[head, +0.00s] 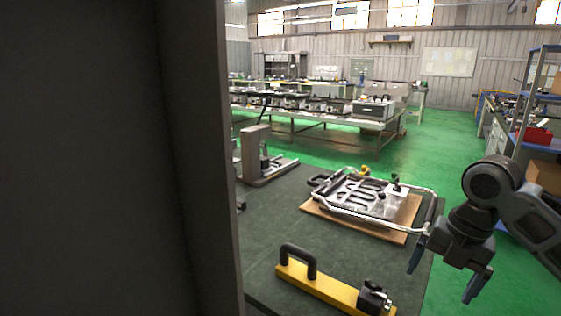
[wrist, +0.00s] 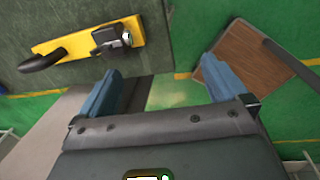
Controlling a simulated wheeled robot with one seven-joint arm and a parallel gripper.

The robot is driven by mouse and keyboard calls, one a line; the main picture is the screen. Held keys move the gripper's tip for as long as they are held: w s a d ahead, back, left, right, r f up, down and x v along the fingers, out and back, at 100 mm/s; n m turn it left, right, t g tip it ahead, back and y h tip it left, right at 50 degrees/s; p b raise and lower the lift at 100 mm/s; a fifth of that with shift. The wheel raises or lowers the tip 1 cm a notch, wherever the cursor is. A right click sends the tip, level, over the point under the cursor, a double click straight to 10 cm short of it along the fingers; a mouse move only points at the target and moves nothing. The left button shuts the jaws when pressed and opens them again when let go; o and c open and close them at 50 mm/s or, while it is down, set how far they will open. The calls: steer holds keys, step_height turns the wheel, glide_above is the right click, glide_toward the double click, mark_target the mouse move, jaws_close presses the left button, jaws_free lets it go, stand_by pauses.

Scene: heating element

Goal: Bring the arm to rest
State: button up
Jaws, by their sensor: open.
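My gripper (head: 444,272) is open and empty at the right of the head view, beside the right edge of the dark green-grey table (head: 262,226). Its blue fingers point downward, apart from each other. In the wrist view my gripper (wrist: 165,90) shows both blue fingers spread, with nothing between them. My arm (head: 500,195) comes in from the right, bent at a joint above the gripper.
A yellow bar tool with a black handle (head: 322,284) lies at the table's front. Behind it, a metal-framed heating element (head: 360,197) sits on a wooden board (head: 405,222). A grey upright fixture (head: 255,155) stands at back left. A dark panel (head: 110,160) blocks the left.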

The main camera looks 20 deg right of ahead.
steer(key=w+a+f+m+t+y, duration=0.1)
steer(key=w+a+m+t+y, duration=0.15)
steer(key=a+m+t, duration=0.85)
steer(key=w+a+m+y, duration=0.1)
steer(key=a+m+y, duration=0.2)
steer(key=a, duration=1.6)
steer(key=s+d+f+m+t+h, duration=0.1)
steer(key=s+f+m+h, duration=0.3)
steer(key=s, duration=0.5)
steer(key=s+d+f+m+t+h, duration=0.1)
steer(key=s+f+m, duration=0.2)
steer(key=s+m, duration=0.45)
steer(key=s+d+r, duration=0.2)
steer(key=s+d, duration=0.2)
steer(key=s, duration=0.6)
steer(key=s+d+r+h, duration=0.1)
steer(key=s+d, duration=0.3)
steer(key=s, duration=0.6)
steer(key=shift+s+r+t, duration=0.3)
steer(key=shift+r, duration=0.6)
steer(key=shift+h, duration=0.25)
